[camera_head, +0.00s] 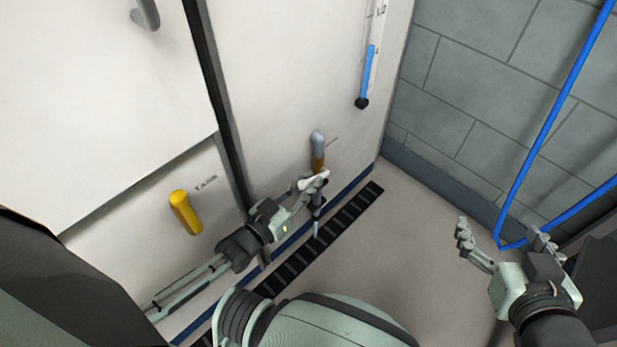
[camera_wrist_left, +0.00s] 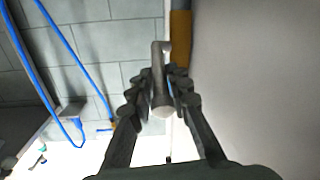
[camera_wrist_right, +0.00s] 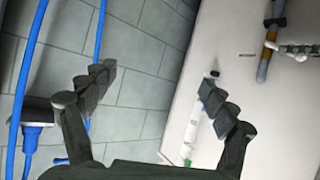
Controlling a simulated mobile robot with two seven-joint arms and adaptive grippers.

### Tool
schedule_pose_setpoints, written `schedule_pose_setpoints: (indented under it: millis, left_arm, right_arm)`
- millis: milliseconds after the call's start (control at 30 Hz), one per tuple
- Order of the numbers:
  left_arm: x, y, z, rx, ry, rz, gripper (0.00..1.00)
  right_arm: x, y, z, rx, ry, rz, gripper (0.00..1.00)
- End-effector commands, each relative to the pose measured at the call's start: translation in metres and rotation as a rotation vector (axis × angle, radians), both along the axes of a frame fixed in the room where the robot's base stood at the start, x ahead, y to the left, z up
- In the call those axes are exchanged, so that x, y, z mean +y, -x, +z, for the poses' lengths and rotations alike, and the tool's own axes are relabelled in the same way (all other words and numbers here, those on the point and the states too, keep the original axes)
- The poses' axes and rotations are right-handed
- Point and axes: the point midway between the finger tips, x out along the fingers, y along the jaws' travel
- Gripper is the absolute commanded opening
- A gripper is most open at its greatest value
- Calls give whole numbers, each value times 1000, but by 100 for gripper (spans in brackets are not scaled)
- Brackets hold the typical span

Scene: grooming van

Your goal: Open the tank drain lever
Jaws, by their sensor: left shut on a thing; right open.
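The drain pipe (camera_head: 317,138) comes out of the white tank panel, grey at the top with a brass valve section (camera_head: 318,162) below. The brass part also shows in the left wrist view (camera_wrist_left: 180,38) and the right wrist view (camera_wrist_right: 264,66). My left gripper (camera_head: 314,184) is at the valve, just below the brass section. In the left wrist view, its fingers are closed around a grey lever (camera_wrist_left: 161,95) with a round end pointing at the camera. My right gripper (camera_head: 500,232) is open and empty, apart from the panel, near the block wall.
A yellow handle (camera_head: 185,212) is on the lower left panel. A blue level gauge (camera_head: 368,75) is above the pipe. A blue hose (camera_head: 541,134) hangs by the grey block wall. A dark slotted floor grate (camera_head: 345,215) runs along the panel's foot; the floor between the grippers is clear.

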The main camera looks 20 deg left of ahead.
Motion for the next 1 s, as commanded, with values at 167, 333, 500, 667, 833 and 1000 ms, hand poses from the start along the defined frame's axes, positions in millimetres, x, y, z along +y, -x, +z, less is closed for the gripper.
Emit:
schedule_pose_setpoints:
  millis: [167, 333, 500, 667, 833, 1000]
  left_arm:
    - [-1, 0, 6, 39, -14, -2, 0]
    - [-1, -1, 7, 70, -25, -1, 0]
    - [-1, -1, 8, 96, -34, -1, 0]
    - [-2, -2, 10, 118, -42, -2, 0]
    - [-2, -3, 12, 145, -53, -1, 0]
    - [-2, -4, 13, 171, -63, -1, 0]
  right_arm:
    - [-50, 40, -45, 309, 116, -90, 85]
    - [-91, 87, -71, 563, 198, -174, 85]
    - [-117, 125, -84, 744, 244, -234, 85]
    - [-120, 122, -103, 777, 244, -234, 85]
    - [-118, 115, -127, 787, 234, -223, 85]
    - [-118, 110, -149, 795, 225, -215, 85]
